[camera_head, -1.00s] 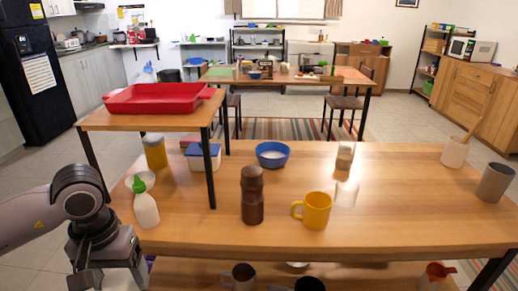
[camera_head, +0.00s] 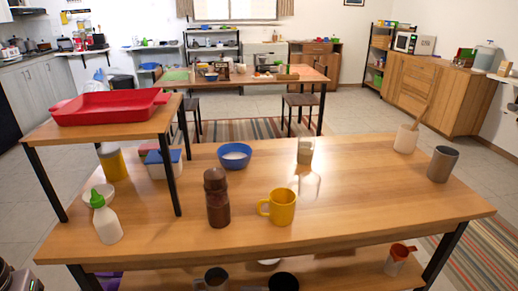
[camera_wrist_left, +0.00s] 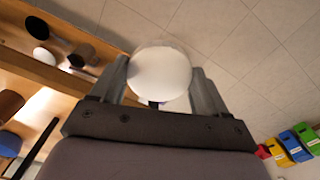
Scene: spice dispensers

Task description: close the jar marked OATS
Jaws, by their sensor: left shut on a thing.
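My left gripper (camera_wrist_left: 158,88) is shut on a white round thing (camera_wrist_left: 160,72), seen in the left wrist view between its two fingers with floor tiles behind. It looks like a lid, but I cannot be sure. In the head view only a sliver of my left arm shows at the bottom left corner. I can read no OATS label. A small pale jar-like container (camera_head: 305,150) stands at the back middle of the table, and a yellow container (camera_head: 112,161) stands under the raised shelf. I cannot tell whether either is the OATS jar. My right gripper is not in view.
On the table (camera_head: 350,200) stand a brown grinder (camera_head: 217,198), a yellow mug (camera_head: 280,207), a blue bowl (camera_head: 235,156), a green-capped bottle (camera_head: 105,217) and a grey cup (camera_head: 442,164). A small raised shelf with a red tray (camera_head: 110,107) is at left. The table's right middle is clear.

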